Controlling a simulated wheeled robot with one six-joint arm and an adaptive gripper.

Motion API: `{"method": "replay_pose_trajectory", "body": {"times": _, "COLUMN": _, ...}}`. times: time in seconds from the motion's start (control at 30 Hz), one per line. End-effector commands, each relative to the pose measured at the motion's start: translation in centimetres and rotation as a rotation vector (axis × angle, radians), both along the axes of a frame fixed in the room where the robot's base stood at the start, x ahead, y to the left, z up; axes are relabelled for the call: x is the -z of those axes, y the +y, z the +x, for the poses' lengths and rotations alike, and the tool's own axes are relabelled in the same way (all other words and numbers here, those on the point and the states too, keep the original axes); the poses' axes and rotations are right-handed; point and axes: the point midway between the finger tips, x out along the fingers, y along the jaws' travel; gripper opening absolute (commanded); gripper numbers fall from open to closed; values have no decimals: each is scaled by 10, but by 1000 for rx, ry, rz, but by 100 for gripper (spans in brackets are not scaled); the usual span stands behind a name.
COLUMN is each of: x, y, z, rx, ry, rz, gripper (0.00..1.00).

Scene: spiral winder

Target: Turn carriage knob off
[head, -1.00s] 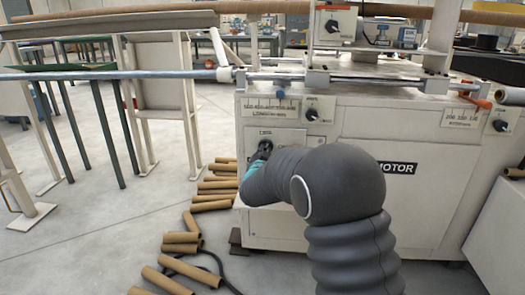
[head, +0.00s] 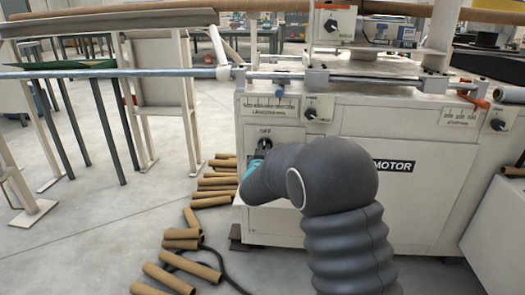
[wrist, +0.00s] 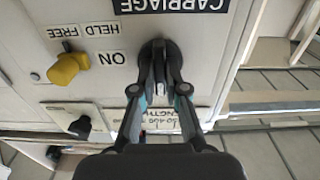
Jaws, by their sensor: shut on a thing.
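The carriage knob is a black round knob (wrist: 161,52) on the machine's pale front panel, beside an upside-down "CARRIAGE" label (wrist: 172,5) and an "ON" label (wrist: 108,58) in the wrist view. In the head view the knob (head: 265,144) shows just below an "OFF" label (head: 265,132). My gripper (wrist: 165,77) is shut on the knob, with a finger on each side of its grip. In the head view my gripper (head: 258,156) is at the panel, partly hidden by my dark wrist. The knob's exact pointing direction is hard to tell.
A yellow knob (wrist: 68,69) with "HELD" and "FREE" labels and another black knob (wrist: 80,125) are near in the wrist view. Cardboard tubes (head: 182,272) lie on the floor left of the machine. A long bar (head: 110,74) crosses above.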

Motion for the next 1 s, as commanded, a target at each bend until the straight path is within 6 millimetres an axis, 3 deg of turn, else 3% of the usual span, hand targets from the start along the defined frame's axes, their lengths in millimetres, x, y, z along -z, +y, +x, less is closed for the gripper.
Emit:
{"method": "replay_pose_trajectory", "body": {"times": 0.23, "x": -1, "y": 0, "z": 0, "rx": 0, "ry": -3, "rz": -1, "gripper": 0}}
{"method": "replay_pose_trajectory", "body": {"times": 0.27, "x": -1, "y": 0, "z": 0, "rx": 0, "ry": -3, "rz": -1, "gripper": 20}}
{"method": "replay_pose_trajectory", "body": {"times": 0.33, "x": -1, "y": 0, "z": 0, "rx": 0, "ry": -3, "rz": 0, "gripper": 37}}
{"method": "replay_pose_trajectory", "body": {"times": 0.73, "x": -1, "y": 1, "z": -6, "rx": -1, "ry": -1, "rz": 0, "gripper": 38}}
{"method": "replay_pose_trajectory", "body": {"times": 1.0, "x": -1, "y": 3, "z": -50, "rx": -2, "ry": 0, "rz": 1, "gripper": 38}}
